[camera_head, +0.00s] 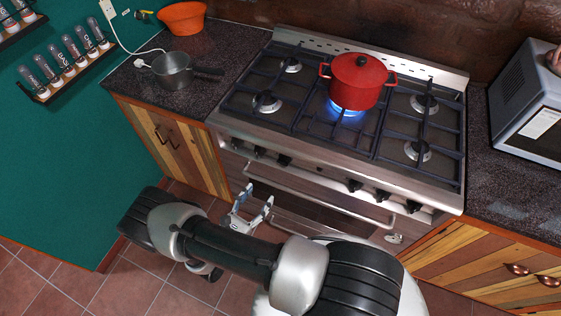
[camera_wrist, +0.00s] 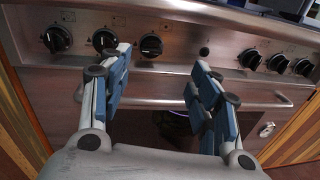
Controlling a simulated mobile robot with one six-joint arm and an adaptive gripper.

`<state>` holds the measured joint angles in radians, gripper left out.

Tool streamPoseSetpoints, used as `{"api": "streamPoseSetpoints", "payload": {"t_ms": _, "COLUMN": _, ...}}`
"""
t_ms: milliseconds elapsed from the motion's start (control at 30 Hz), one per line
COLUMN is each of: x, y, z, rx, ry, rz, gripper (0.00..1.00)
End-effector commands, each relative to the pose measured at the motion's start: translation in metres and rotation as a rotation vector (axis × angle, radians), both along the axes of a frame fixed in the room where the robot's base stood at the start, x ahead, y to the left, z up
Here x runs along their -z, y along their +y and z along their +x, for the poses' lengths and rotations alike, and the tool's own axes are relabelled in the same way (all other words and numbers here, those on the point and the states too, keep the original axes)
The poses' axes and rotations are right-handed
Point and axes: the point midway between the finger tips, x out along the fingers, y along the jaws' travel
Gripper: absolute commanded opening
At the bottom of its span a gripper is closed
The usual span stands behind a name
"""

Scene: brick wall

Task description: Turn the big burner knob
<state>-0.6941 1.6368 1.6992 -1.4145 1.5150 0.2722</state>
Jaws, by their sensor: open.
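The steel stove (camera_head: 225,125) has a front panel with black knobs in a left group and a right group. In the wrist view the left group has a far-left knob (camera_wrist: 56,39), a second knob (camera_wrist: 104,40) and a third knob (camera_wrist: 151,46). The right group includes a knob (camera_wrist: 249,58). No readable label tells which is the big burner knob. My gripper (camera_head: 258,197) is open and empty in front of the oven. In the wrist view its fingers (camera_wrist: 160,65) spread below the panel, with the third knob between the fingertips in the picture, apart from it.
A red pot (camera_head: 358,82) stands over a lit blue flame (camera_head: 346,108) on the middle burner. The oven handle (camera_head: 320,196) runs below the knobs. A grey saucepan (camera_head: 172,72) and orange bowl (camera_head: 182,18) stand on the left counter. A microwave (camera_head: 530,100) stands right.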

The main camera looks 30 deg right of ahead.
Motion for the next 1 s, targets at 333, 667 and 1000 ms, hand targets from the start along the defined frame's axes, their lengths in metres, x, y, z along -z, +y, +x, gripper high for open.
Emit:
{"api": "streamPoseSetpoints", "payload": {"t_ms": 333, "x": 0.034, "y": -0.007, "z": -0.010, "rx": -0.133, "ry": 0.053, "rz": -0.067, "gripper": 0.56}}
{"api": "streamPoseSetpoints", "payload": {"t_ms": 667, "x": 0.034, "y": -0.055, "z": 0.026, "rx": -0.126, "ry": 0.051, "rz": -0.065, "gripper": 0.56}}
{"api": "streamPoseSetpoints", "payload": {"t_ms": 1000, "x": 0.034, "y": -0.112, "z": 0.070, "rx": -0.127, "ry": 0.052, "rz": -0.064, "gripper": 0.56}}
